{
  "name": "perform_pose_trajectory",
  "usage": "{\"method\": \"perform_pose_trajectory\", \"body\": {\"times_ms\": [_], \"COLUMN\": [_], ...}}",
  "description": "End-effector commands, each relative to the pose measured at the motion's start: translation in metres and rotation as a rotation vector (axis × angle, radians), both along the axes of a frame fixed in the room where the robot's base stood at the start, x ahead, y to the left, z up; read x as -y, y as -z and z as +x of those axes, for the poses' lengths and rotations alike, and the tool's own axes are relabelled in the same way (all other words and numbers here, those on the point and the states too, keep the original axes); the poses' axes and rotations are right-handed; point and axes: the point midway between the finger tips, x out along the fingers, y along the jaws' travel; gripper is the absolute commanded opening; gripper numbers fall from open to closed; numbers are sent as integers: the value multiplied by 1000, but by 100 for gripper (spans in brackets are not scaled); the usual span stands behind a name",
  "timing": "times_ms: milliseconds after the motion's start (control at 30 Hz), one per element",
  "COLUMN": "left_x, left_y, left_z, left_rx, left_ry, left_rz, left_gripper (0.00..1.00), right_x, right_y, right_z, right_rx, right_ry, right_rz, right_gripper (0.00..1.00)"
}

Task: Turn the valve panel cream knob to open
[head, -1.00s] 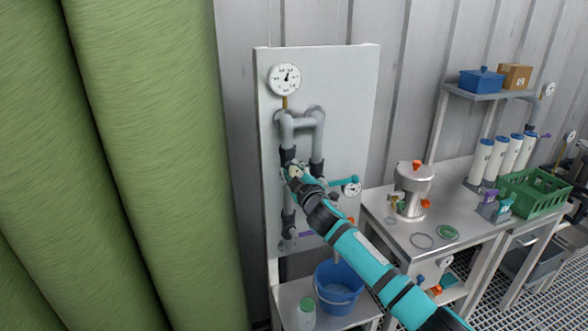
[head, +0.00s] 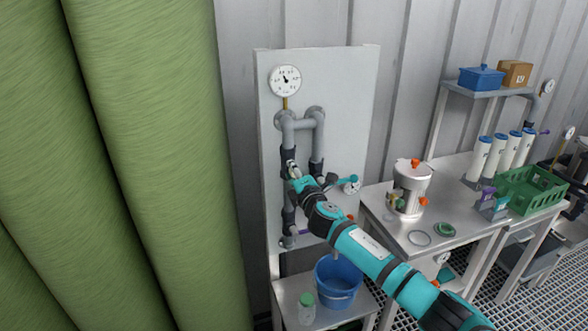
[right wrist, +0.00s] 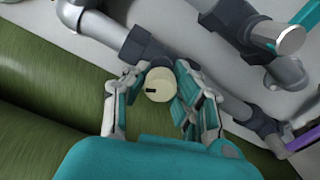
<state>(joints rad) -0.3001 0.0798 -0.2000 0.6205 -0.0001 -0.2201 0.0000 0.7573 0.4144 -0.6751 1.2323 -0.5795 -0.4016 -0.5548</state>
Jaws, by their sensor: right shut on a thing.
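The valve panel (head: 345,90) is a pale upright board with grey pipes (head: 303,122) and a round gauge (head: 285,80). The cream knob (right wrist: 160,84) shows in the right wrist view as a round cap with a dark mark, mounted on a grey pipe valve. My right gripper (right wrist: 152,86) has its two fingers on either side of the knob and is shut on it. In the head view my right gripper (head: 292,172) is at the left pipe and mostly hides the knob. My left gripper is not in view.
A teal-handled valve (head: 347,181) and a purple handle (head: 305,232) are on the panel nearby. A blue bucket (head: 338,283) and a green-capped jar (head: 306,308) stand below. A steel vessel (head: 410,188) and green crate (head: 530,190) are on the bench to the right.

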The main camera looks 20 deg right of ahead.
Motion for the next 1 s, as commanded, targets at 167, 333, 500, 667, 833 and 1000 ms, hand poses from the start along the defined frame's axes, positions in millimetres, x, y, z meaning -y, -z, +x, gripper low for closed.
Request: {"method": "perform_pose_trajectory", "body": {"times_ms": [167,333,500,667,833,1000], "left_x": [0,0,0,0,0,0], "left_y": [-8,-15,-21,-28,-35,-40], "left_z": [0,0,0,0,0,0], "left_rx": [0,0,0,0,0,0], "left_ry": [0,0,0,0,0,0], "left_rz": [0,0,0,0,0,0], "left_gripper": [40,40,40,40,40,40], "right_x": [-1,0,0,1,1,1], "right_y": [-1,0,0,1,1,2], "right_z": [0,0,0,0,0,0], "right_rx": [4,9,14,19,25,29], "right_ry": [-2,-1,-1,-1,-1,-2], "right_rz": [-170,-332,-493,-644,-796,-927], "right_gripper": [0,0,0,0,0,0]}}
